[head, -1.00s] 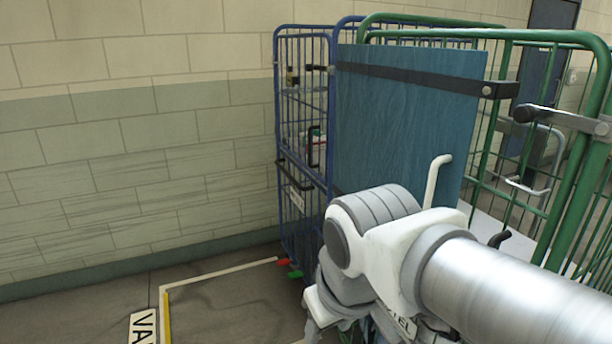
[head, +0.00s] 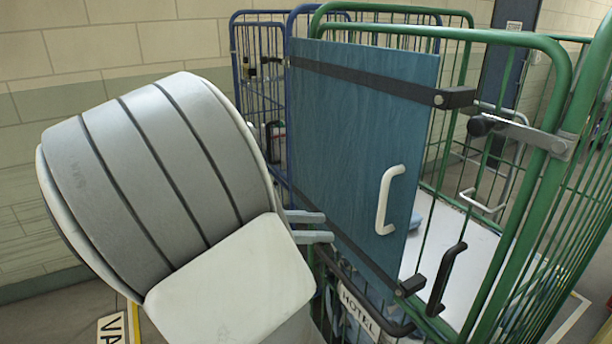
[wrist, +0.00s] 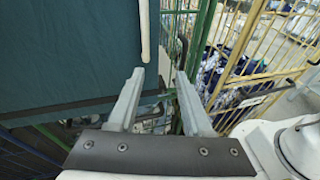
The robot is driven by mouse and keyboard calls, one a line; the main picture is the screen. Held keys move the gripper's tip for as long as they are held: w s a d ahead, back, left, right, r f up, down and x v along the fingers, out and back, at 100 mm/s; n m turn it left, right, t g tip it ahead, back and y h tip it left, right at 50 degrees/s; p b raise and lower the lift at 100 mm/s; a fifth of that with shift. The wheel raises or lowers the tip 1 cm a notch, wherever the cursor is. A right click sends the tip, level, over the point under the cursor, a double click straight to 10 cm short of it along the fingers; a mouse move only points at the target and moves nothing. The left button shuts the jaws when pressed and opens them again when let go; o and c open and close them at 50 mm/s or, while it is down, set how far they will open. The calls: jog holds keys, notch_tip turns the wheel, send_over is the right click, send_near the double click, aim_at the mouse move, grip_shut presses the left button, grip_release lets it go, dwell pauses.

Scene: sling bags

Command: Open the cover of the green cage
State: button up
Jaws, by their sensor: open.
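The green cage (head: 566,75) has a teal cover panel (head: 350,130) with a white handle (head: 388,200) and dark straps along its top and bottom edges. A black knob latch (head: 482,125) on a grey bar sits on the cage's right post, apart from the upper strap's end. My gripper (head: 322,227) is open and empty at the panel's lower left in the head view. In the wrist view my gripper (wrist: 160,84) shows its two fingers apart; the white handle (wrist: 145,30) is just beyond the left fingertip, and I cannot tell if they touch.
Blue cages (head: 258,60) stand behind at the left against the brick wall. A black handle (head: 445,278) is low on the green cage's front. In the wrist view a yellow cage (wrist: 238,55) stands beyond at the right.

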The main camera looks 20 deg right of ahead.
aim_at(381, 194)
notch_tip(381, 194, up, 3)
jog(key=w+a+n+h, duration=0.1)
jog(key=w+a+h, duration=0.1)
jog(key=shift+t, duration=0.3)
jog(key=d, duration=0.5)
jog(key=s+d, duration=0.1)
jog(key=d, duration=1.1)
jog(key=shift+s+d, duration=0.1)
jog(key=shift+s, duration=0.25)
jog(key=shift+c, duration=0.3)
grip_shut()
